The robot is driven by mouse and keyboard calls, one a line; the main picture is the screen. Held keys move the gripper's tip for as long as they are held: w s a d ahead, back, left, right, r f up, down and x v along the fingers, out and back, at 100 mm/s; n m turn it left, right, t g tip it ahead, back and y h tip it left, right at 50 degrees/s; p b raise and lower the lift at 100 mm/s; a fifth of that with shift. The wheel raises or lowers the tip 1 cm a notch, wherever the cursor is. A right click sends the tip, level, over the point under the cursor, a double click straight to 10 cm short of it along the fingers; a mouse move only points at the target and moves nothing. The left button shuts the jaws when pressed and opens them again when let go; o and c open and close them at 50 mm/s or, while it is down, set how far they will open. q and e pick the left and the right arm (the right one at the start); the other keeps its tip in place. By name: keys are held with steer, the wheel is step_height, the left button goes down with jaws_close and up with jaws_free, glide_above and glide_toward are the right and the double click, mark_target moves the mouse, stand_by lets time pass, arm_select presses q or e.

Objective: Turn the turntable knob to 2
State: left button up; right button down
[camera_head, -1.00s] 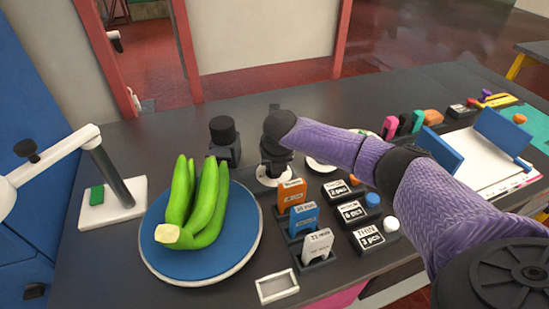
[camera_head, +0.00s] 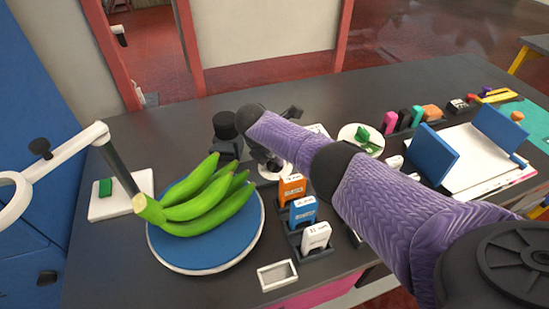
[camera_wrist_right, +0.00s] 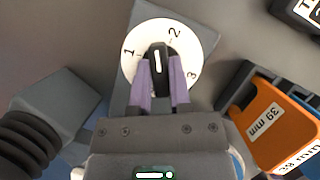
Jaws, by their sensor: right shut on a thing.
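The turntable knob (camera_wrist_right: 157,62) is black with a white line, on a white dial (camera_wrist_right: 191,45) marked 1, 2 and 3 in the right wrist view. Its line points up between 1 and 2, nearer to 2. My right gripper (camera_wrist_right: 160,74) is shut on the knob, one purple finger on each side. In the head view my arm largely hides the knob; part of the dial (camera_head: 270,172) shows. The blue turntable (camera_head: 236,240) carries a bunch of green bananas (camera_head: 205,205), stem toward the left. My left gripper is not in view.
Orange, blue and white labelled blocks (camera_head: 303,210) stand close right of the dial. A dark knobbed block (camera_head: 226,135) stands to its left. A white stand (camera_head: 120,195) is beside the turntable, and a small white tray (camera_head: 277,275) is in front.

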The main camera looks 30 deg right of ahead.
steer(key=m+b, duration=0.1)
steer(key=m+g, duration=0.1)
steer(key=shift+f+m+b, duration=0.2)
steer(key=shift+m+b, duration=0.1)
steer(key=shift+b, duration=0.1)
steer(key=shift+m+g+b, duration=0.4)
steer(key=shift+m+b, duration=0.5)
steer(key=shift+m, duration=0.1)
steer(key=shift+r+m+b, duration=0.15)
steer(key=shift+m+b, duration=0.15)
steer(key=shift+m, duration=0.1)
steer(key=c, duration=0.6)
jaws_free()
steer(key=shift+o, duration=0.2)
steer(key=shift+r, duration=0.1)
